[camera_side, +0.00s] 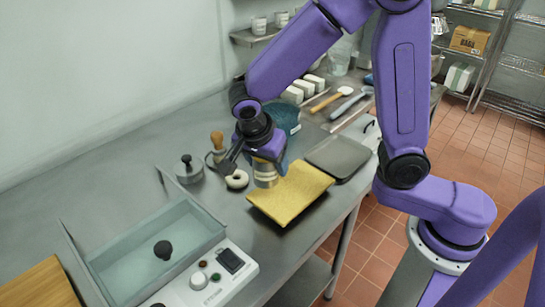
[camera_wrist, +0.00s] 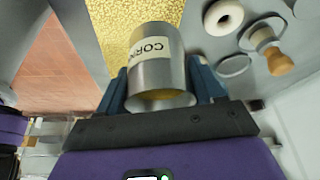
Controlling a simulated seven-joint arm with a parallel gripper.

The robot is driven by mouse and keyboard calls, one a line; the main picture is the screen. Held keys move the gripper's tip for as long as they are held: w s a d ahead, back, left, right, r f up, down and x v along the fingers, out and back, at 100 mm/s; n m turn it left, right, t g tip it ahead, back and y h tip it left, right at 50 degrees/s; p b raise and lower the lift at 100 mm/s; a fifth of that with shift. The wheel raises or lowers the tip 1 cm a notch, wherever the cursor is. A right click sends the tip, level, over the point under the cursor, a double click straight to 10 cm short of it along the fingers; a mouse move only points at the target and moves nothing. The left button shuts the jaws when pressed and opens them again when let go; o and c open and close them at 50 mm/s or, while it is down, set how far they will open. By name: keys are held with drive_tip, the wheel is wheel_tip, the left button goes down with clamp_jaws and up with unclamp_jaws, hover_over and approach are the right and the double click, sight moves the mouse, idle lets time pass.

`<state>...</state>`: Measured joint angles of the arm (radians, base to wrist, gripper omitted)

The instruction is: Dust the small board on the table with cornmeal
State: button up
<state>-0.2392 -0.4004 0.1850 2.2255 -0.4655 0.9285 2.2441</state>
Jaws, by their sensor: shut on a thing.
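My gripper (camera_side: 266,160) is shut on a metal can (camera_side: 265,180) above the small board (camera_side: 300,192). In the wrist view the can (camera_wrist: 158,72) sits between the blue fingers of my gripper (camera_wrist: 160,88), and its label shows the letters "COR". The can's end near the palm looks open, with something yellowish inside. The board is covered with a grainy yellow layer in the side view, out to its edges. It also shows in the wrist view (camera_wrist: 120,22), partly hidden by the can. I cannot tell whether anything is falling from the can.
A rectangular basin with a control panel (camera_side: 205,285) stands front left. The table's edge is close to the board's right.

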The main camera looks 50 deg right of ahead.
drive_tip(key=shift+r, duration=5.55)
